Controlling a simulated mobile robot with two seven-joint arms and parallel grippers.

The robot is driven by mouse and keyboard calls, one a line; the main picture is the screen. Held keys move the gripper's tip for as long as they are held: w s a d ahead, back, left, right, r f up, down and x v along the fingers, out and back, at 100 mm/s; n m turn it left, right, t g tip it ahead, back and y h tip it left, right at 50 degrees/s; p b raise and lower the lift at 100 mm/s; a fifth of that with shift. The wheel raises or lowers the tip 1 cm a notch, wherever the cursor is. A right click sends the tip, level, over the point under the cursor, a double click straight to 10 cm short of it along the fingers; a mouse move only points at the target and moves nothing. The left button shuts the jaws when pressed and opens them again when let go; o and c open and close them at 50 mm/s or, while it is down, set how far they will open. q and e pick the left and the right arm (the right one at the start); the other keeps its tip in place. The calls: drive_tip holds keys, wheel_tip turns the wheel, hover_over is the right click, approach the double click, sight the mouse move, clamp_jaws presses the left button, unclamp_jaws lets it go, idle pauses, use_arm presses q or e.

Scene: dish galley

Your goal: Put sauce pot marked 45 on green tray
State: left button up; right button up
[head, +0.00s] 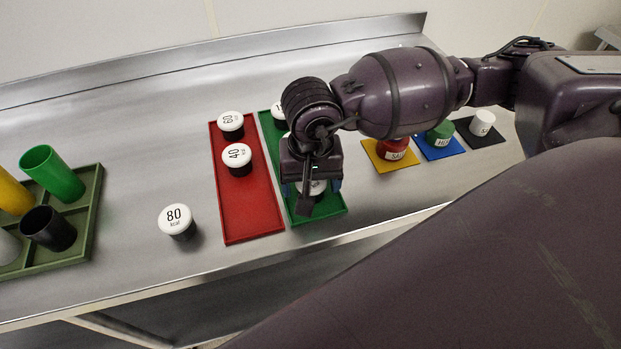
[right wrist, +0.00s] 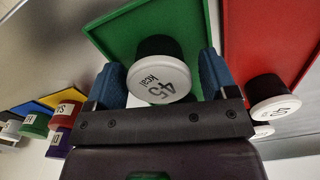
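The sauce pot marked 45 (right wrist: 160,78), with a white lid and dark body, shows in the right wrist view between the fingers of my right gripper (right wrist: 161,75). Narrow gaps show between the pot and the blue fingers, so the gripper looks open around it. In the head view the right gripper (head: 311,188) is low over the near end of the green tray (head: 328,207) and hides most of this pot. The pot appears to stand on the tray; its base contact is not clear. My left gripper is not in view.
The red tray (head: 252,222) beside it holds pots marked 60 (head: 230,122) and 40 (head: 237,158). Another pot (head: 277,113) is partly hidden at the green tray's far end. A pot marked 80 (head: 175,219) stands on the counter. A cup rack (head: 88,215) is left; labelled containers stand right.

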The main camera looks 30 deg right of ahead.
drive_tip(key=shift+r, duration=0.1)
drive_tip(key=shift+r, duration=0.25)
wheel_tip(320, 180, up, 12)
drive_tip(key=shift+f+p, duration=0.15)
drive_tip(key=shift+p, duration=0.5)
drive_tip(key=shift+s+f, duration=0.1)
drive_tip(key=shift+s, duration=0.05)
